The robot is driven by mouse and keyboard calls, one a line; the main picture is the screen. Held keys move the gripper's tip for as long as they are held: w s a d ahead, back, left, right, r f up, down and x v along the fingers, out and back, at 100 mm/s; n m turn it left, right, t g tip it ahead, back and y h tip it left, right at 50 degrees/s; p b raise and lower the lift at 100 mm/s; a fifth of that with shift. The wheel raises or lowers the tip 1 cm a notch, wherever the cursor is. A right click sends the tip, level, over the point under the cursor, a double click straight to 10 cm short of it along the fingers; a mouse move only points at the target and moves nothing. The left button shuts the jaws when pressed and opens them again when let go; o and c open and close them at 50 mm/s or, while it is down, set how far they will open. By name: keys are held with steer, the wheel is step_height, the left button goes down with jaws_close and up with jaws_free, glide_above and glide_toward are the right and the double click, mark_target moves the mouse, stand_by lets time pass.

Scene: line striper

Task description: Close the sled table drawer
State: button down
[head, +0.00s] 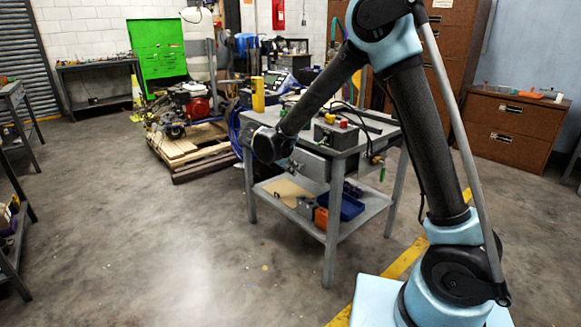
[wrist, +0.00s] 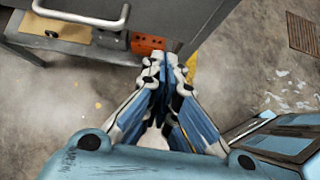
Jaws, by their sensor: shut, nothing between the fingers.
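The grey metal table (head: 262,118) stands in the middle of the head view. Its drawer front (head: 312,165) shows on the near side below the top, partly behind my wrist. I cannot tell clearly how far the drawer stands out. In the wrist view a pale bar handle (wrist: 85,22) crosses the dark drawer front (wrist: 160,22) at the upper left. My gripper (wrist: 166,62) is shut and empty, its tips just below and to the right of the handle, apart from it in the picture. In the head view my gripper is mostly hidden at the drawer front.
The lower shelf (head: 345,229) holds a blue bin (head: 349,207) and an orange block (head: 321,217). Tools and a small box (head: 337,134) lie on the top. A pallet (head: 190,147) with an engine stands behind at left. The floor in front is clear.

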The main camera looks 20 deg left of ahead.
mark_target(313, 175)
steer(key=w+d+f, duration=0.1)
steer(key=w, duration=0.1)
steer(key=w+d+f, duration=0.1)
steer(key=w, duration=0.1)
steer(key=w+d+f, duration=0.1)
steer(key=w, duration=0.1)
steer(key=shift+w+d+f, duration=0.1)
steer(key=shift+d+f, duration=0.05)
steer(key=shift+d, duration=0.25)
steer(key=shift+w, duration=0.15)
